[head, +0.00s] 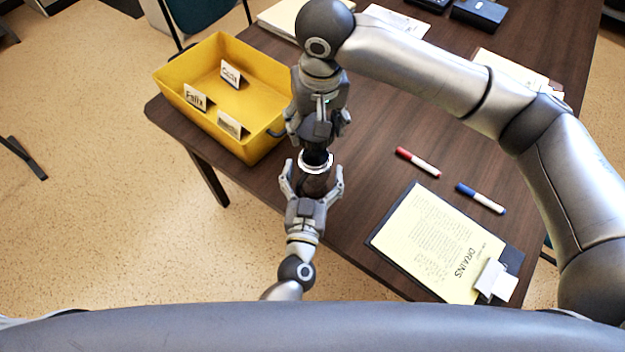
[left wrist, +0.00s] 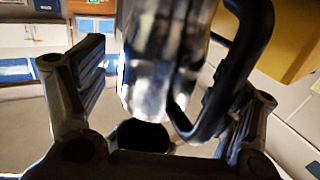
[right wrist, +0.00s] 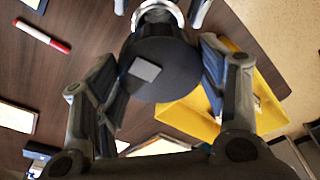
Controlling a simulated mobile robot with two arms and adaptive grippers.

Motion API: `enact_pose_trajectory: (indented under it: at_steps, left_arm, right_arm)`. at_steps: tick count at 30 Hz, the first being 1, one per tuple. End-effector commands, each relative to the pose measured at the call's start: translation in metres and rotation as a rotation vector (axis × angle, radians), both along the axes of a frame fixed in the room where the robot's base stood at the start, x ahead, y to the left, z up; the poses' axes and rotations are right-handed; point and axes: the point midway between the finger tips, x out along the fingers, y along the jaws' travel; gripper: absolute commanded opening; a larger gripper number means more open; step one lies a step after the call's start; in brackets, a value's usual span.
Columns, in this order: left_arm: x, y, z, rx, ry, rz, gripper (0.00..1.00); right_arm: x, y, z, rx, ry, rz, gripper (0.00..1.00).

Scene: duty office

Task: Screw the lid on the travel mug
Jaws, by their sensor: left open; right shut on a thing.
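The travel mug (head: 314,184) is a shiny metal cup with a pale rim, near the table's left edge. In the left wrist view its steel body (left wrist: 155,75) and black handle (left wrist: 238,70) show between the fingers. My left gripper (head: 312,181) is open, one finger on each side of the mug. My right gripper (head: 318,132) is shut on the dark round lid (right wrist: 160,72), which has a grey square on top. The lid is at the mug's rim (right wrist: 160,10); whether it is seated or threaded I cannot tell.
A yellow bin (head: 215,128) with three name cards stands close on the left. A red marker (head: 418,163), a blue marker (head: 480,198) and a clipboard (head: 438,243) lie to the right. Papers and dark boxes lie at the back. The table edge is close.

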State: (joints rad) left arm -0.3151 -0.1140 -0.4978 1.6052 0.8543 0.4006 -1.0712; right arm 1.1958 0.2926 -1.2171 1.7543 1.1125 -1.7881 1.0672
Motion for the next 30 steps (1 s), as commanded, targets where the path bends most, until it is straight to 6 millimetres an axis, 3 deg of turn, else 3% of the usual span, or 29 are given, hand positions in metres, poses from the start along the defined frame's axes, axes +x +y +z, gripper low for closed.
enact_pose_trajectory:
  at_steps: [3, 19, 23, 30]
  left_arm:
    - [0.0, 0.0, 0.0, 0.0, 0.0, 0.0, 0.85]
    - [0.0, 0.0, 0.0, 0.0, 0.0, 0.0, 0.18]
    - [0.0, 0.0, 0.0, 0.0, 0.0, 0.0, 0.18]
    - [0.0, 0.0, 0.0, 0.0, 0.0, 0.0, 0.17]
  right_arm:
    - [0.0, 0.0, 0.0, 0.0, 0.0, 0.0, 0.45]
    - [0.0, 0.0, 0.0, 0.0, 0.0, 0.0, 0.45]
    - [0.0, 0.0, -0.007, 0.0, 0.002, 0.0, 0.45]
    - [-0.001, 0.0, -0.042, -0.004, 0.003, -0.001, 0.45]
